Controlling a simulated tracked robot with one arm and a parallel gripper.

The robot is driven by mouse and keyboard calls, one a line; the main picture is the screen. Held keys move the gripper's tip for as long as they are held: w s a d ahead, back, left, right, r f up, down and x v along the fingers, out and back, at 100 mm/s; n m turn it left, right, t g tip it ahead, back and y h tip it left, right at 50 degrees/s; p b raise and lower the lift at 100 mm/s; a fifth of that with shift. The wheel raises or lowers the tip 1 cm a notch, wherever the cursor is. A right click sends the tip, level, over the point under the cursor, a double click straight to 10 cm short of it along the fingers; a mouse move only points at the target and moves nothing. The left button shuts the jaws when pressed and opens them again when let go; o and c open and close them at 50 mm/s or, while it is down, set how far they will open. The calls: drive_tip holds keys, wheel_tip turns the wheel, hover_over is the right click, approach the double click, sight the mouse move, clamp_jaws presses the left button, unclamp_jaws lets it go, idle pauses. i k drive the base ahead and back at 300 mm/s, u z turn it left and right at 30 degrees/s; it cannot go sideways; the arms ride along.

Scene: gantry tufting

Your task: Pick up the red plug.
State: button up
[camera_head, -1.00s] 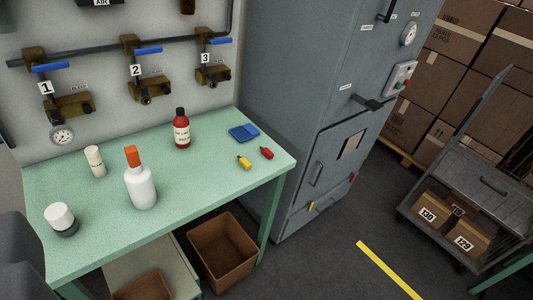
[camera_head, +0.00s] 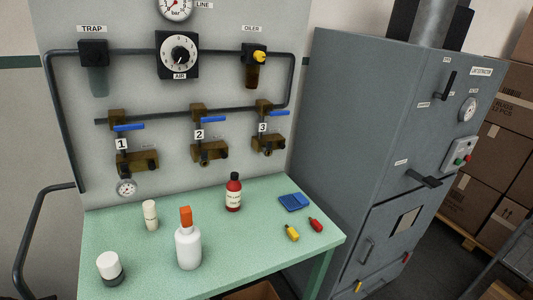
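The red plug (camera_head: 316,225) is a small red piece lying on the right part of the green table (camera_head: 143,272), near its right edge. A similar yellow plug (camera_head: 292,233) lies just to its left, apart from it. A blue tray-like item (camera_head: 294,202) lies behind both. My gripper is not in view.
A red bottle (camera_head: 233,193), a white bottle with orange cap (camera_head: 188,246), a cream bottle (camera_head: 150,215) and a white-and-dark jar (camera_head: 110,267) stand left on the table. A valve panel (camera_head: 225,90) rises behind. A grey cabinet (camera_head: 350,130) stands right.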

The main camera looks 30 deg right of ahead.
sight(316, 225)
drive_tip(key=z, duration=0.15)
drive_tip(key=k, duration=0.3)
drive_tip(key=u, duration=0.4)
drive_tip(key=i, duration=1.3)
drive_tip(key=z, duration=0.85)
drive_tip(key=i, duration=0.95)
drive_tip(key=z, duration=0.8)
drive_tip(key=k, duration=0.75)
drive_tip(key=z, duration=0.2)
drive_tip(key=i, duration=0.4)
drive_tip(key=u, duration=0.05)
